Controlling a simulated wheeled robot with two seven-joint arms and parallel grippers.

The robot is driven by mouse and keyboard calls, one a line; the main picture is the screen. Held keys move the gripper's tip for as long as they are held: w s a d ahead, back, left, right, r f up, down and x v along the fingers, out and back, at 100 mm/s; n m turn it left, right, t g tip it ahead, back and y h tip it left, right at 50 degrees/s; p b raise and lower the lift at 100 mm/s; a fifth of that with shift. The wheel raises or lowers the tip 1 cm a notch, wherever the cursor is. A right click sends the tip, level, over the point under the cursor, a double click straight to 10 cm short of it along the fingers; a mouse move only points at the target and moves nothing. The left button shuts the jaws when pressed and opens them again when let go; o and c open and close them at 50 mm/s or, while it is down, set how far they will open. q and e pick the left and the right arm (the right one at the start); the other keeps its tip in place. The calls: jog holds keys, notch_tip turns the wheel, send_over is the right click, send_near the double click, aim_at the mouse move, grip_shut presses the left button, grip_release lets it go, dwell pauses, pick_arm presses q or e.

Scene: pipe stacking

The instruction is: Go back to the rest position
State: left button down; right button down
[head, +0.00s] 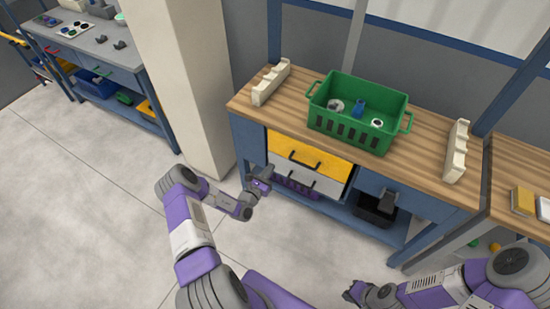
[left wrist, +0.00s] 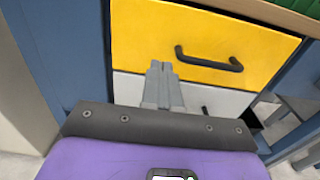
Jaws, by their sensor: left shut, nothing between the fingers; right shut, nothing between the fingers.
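My left gripper (head: 264,180) is shut and empty in front of the workbench's drawers. In the left wrist view its closed fingers (left wrist: 161,85) point toward the yellow drawer (left wrist: 205,45) and the white drawer (left wrist: 220,98) below it. My right gripper (head: 352,292) is low at the bottom of the head view, shut and empty, in front of the bench and apart from it.
A green crate (head: 345,132) with several pipe parts stands on the wooden workbench (head: 425,150). Cream racks stand at its left (head: 271,82) and right (head: 456,150) ends. A pale pillar (head: 180,80) is at left. The floor (head: 80,210) at left is clear.

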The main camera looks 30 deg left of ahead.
pick_arm(q)
jog(key=shift+s, duration=1.3)
jog(key=shift+d, duration=0.15)
jog(key=s+d+m+g+h, duration=0.3)
jog(key=d+m+g+h, duration=0.15)
jog(key=d, duration=0.45)
jog(key=s+d+m+g+h, duration=0.3)
jog(key=s+d+m+h, duration=0.15)
jog(key=d, duration=0.35)
jog(key=s+d+m+g+h, duration=0.2)
jog(key=d+m+g+h, duration=0.25)
jog(key=d, duration=0.45)
jog(key=s+f+m+g+y, duration=0.2)
jog(key=s+m+g+y, duration=0.3)
jog(key=s+m, duration=0.8)
jog(key=m+y, duration=0.3)
jog(key=m, duration=0.4)
jog(key=shift+s+d+y, duration=0.15)
jog(key=shift+s+y, duration=0.2)
jog(key=shift+s, duration=0.05)
